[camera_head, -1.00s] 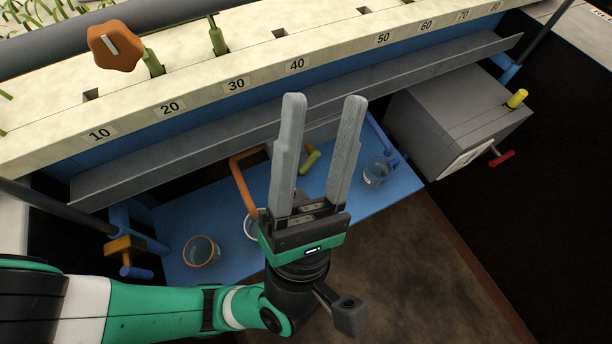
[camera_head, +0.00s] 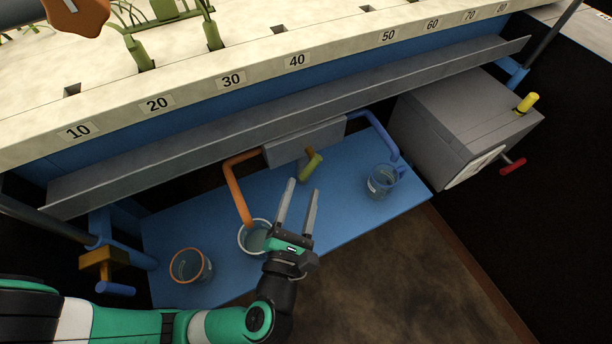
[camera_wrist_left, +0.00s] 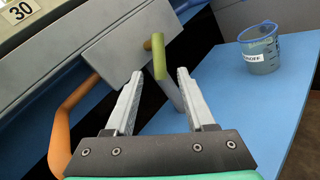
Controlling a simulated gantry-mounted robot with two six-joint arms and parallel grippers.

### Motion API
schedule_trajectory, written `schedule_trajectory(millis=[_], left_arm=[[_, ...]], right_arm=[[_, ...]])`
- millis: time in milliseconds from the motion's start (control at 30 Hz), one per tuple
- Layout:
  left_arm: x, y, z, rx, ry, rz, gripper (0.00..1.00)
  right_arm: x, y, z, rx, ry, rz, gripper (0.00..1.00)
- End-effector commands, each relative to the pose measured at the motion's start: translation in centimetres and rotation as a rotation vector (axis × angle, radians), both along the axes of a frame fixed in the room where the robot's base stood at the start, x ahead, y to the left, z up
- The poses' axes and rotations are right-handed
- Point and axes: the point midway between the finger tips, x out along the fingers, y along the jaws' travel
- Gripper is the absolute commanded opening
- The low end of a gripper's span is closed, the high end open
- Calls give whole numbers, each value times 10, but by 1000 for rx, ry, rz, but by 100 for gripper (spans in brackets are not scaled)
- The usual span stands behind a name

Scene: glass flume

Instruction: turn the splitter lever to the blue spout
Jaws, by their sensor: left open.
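The splitter is a grey box (camera_head: 305,141) under the long grey trough, with an orange spout (camera_head: 238,190) on its left and a blue spout (camera_head: 378,136) on its right. Its lever has a yellow-green handle (camera_head: 311,167) and tilts to the right at the top in the head view. In the left wrist view the lever (camera_wrist_left: 160,58) stands just beyond and between my fingertips. My left gripper (camera_head: 304,186) is open and empty, close below the lever and apart from it. My right gripper is not in view.
A blue-rimmed beaker (camera_head: 382,183) stands below the blue spout. A white-rimmed beaker (camera_head: 254,238) stands below the orange spout, beside my left gripper. An orange-rimmed beaker (camera_head: 190,266) is at left. A grey cabinet (camera_head: 455,115) stands at right.

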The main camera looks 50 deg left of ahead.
Motion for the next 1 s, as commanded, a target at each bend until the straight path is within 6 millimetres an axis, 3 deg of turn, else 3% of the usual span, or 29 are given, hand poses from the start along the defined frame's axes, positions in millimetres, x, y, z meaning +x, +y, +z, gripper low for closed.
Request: schedule_trajectory(millis=[233, 567, 867, 1000], left_arm=[[31, 26, 0, 0, -2, 4, 55], [36, 29, 1, 0, -2, -1, 55], [35, 29, 1, 0, -2, -1, 2], [35, 29, 1, 1, -2, 0, 0]], right_arm=[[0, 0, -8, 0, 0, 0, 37], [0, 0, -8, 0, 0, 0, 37], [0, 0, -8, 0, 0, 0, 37], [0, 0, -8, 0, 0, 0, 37]])
